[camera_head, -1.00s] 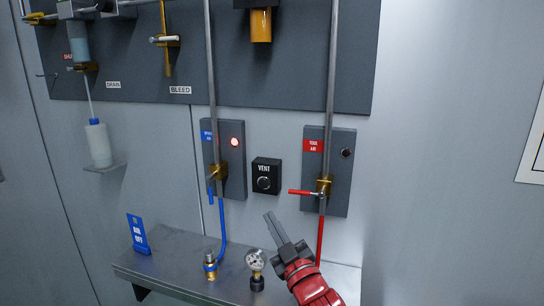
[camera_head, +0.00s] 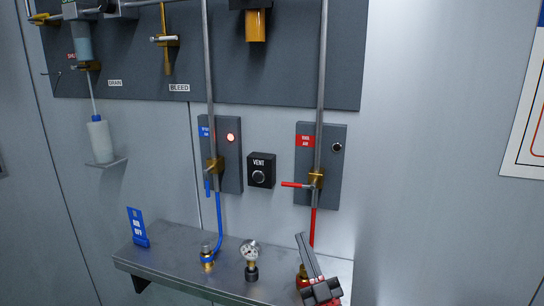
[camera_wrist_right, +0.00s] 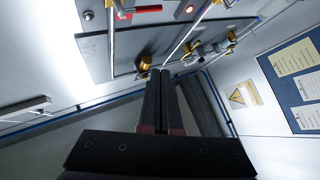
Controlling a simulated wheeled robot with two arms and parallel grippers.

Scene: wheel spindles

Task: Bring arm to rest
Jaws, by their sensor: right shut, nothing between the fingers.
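My right gripper (camera_head: 302,240) is at the lower right of the head view, in front of the right end of the metal shelf. Its fingers are together and empty, pointing up and a little left. They also show shut in the right wrist view (camera_wrist_right: 164,74), with nothing between them. The tips sit below the red-handled valve (camera_head: 315,181), apart from it in the picture. My left gripper is not in view.
A vent box (camera_head: 261,170) and a blue-handled valve (camera_head: 214,167) are on the wall.

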